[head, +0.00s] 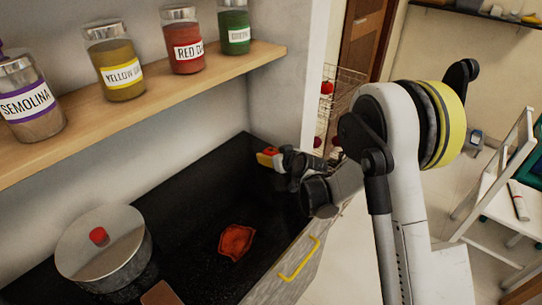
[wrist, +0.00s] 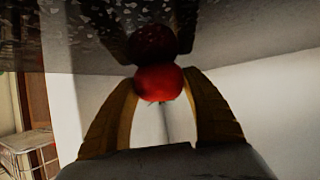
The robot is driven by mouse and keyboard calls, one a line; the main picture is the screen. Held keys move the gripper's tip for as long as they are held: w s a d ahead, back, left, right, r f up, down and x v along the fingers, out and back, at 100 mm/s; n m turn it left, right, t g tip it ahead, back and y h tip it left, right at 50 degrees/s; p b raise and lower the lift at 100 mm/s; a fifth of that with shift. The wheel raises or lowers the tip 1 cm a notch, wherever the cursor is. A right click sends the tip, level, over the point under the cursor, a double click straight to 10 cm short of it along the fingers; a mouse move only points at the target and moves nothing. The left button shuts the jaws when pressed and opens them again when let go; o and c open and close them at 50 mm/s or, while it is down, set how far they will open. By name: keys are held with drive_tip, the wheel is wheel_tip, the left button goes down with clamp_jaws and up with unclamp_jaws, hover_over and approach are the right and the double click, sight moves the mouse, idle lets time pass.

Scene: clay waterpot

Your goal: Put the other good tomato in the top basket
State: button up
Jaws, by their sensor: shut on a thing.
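My gripper (head: 268,158) is over the far end of the black counter, its yellow fingers shut on a red tomato. In the wrist view the tomato (wrist: 159,83) sits between the fingertips, close to the dark glossy counter, where a dark reflection of it shows. I cannot tell if it touches the counter. A wire basket stand (head: 348,78) stands past the white wall end, partly hidden by my arm. A red tomato (head: 327,87) shows in its upper part, and dark red round things lower down. Wire basket also shows at the left of the wrist view (wrist: 32,152).
A red-orange dish (head: 236,241) lies on the counter (head: 190,210), left of my arm. A lidded metal pot (head: 104,250) stands at the front left. Several labelled jars stand on the wooden shelf (head: 150,95) above. A white chair (head: 505,190) is at the right.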

sight(271, 150)
wheel_tip(271, 150, up, 10)
drive_tip(key=p, duration=0.4)
drive_tip(key=shift+p, duration=0.35)
